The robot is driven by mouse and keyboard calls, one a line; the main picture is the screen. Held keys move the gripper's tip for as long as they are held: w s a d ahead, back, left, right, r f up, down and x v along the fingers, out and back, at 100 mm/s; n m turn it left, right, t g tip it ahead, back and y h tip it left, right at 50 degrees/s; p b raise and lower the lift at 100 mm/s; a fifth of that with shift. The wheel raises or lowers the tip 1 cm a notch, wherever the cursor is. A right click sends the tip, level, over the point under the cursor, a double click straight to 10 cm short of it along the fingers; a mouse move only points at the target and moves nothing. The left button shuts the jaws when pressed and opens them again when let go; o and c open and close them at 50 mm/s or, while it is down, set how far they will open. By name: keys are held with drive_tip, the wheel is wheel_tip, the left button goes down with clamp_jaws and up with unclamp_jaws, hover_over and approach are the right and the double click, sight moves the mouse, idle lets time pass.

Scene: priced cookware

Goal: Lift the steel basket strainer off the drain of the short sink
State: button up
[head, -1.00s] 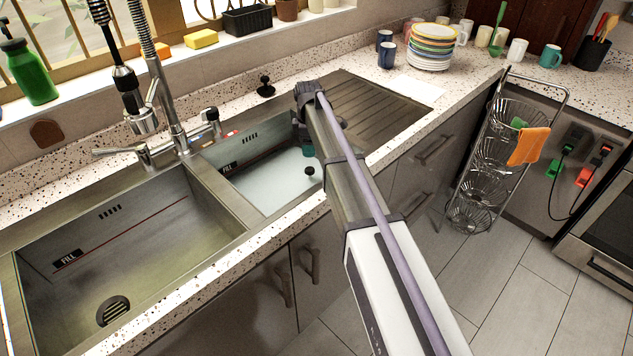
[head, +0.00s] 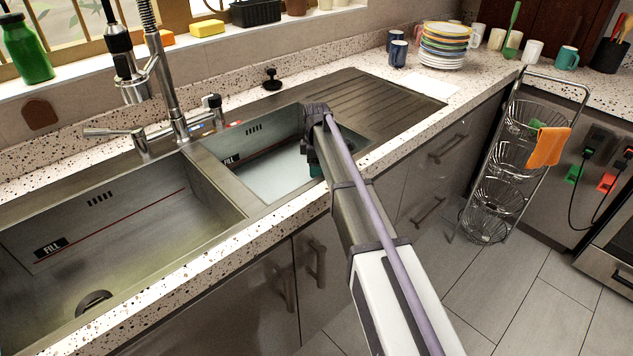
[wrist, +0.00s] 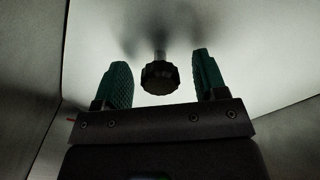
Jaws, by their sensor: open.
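The short sink (head: 262,165), right of the deep one, has a pale floor. My gripper (head: 315,168) is down inside it at the right end. In the wrist view my gripper (wrist: 160,64) is open, with its two green fingers apart. A dark ridged knob (wrist: 159,78) on a short stem stands between them, with a gap on both sides. It looks like the strainer's knob. The strainer's basket and the drain rim cannot be made out. In the head view my arm hides the knob.
The deep sink (head: 120,222) with its drain (head: 93,303) lies left, behind a divider. The tall faucet (head: 170,90) stands behind the divider. A black plug (head: 271,79) is on the back ledge. The ribbed drainboard (head: 370,95) is clear.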

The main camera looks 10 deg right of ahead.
drive_tip(key=shift+r, duration=0.15)
drive_tip(key=c, duration=1)
drive_tip(key=shift+r, duration=0.15)
drive_tip(key=shift+c, duration=0.2)
wheel_tip(320, 180, up, 10)
drive_tip(key=p, duration=1)
